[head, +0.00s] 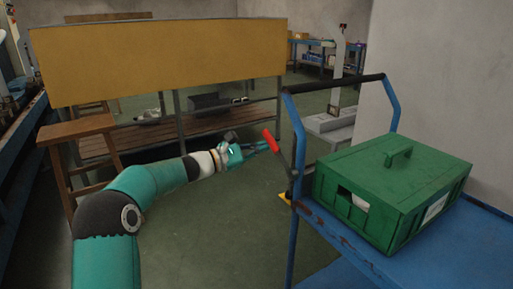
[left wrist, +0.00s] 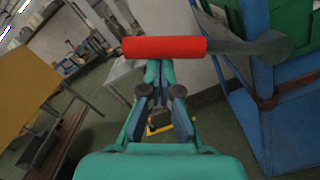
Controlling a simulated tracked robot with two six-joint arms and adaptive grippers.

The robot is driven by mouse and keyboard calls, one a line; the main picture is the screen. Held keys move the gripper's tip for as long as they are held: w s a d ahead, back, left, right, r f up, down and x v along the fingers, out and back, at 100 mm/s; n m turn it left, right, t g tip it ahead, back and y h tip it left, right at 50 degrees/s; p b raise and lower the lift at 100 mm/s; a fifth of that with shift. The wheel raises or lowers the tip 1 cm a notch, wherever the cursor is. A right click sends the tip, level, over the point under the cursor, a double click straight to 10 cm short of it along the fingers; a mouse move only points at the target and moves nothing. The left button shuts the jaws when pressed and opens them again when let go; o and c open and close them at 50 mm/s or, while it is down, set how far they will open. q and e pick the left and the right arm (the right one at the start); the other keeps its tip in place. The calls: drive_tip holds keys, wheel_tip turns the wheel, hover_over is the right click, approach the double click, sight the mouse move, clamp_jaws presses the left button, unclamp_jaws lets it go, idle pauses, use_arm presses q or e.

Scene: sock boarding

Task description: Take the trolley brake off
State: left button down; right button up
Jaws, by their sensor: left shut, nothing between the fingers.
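The blue trolley (head: 345,232) stands at the right, with a dark push bar (head: 335,84). Its brake lever has a red grip (head: 270,140) and a dark arm (head: 292,168) beside the near upright. My left gripper (head: 264,147) is at the left of the red grip, its fingers shut and empty. In the left wrist view, the red grip (left wrist: 165,47) lies across the picture just beyond the fingertips (left wrist: 160,90), and the lever runs right to a round grey end (left wrist: 272,46). Whether the fingers touch the grip is unclear. My right gripper is out of view.
A green lidded crate (head: 390,190) sits on the trolley deck. A wooden bench with a yellow-brown back panel (head: 165,60) stands behind my left arm, with a wooden stool (head: 78,130) beside it. A grey stand (head: 335,128) is behind the trolley. Green floor between is clear.

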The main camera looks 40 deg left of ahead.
use_arm(q)
drive_tip(key=shift+d+r, duration=0.1)
drive_tip(key=shift+r, duration=0.05)
drive_tip(key=s+a+f, duration=0.4)
drive_tip(key=s+a, duration=0.2)
drive_tip(key=s, duration=0.3)
drive_tip(key=shift+a+p, duration=0.15)
drive_tip(key=shift+p, duration=0.3)
drive_tip(key=shift+f, duration=0.1)
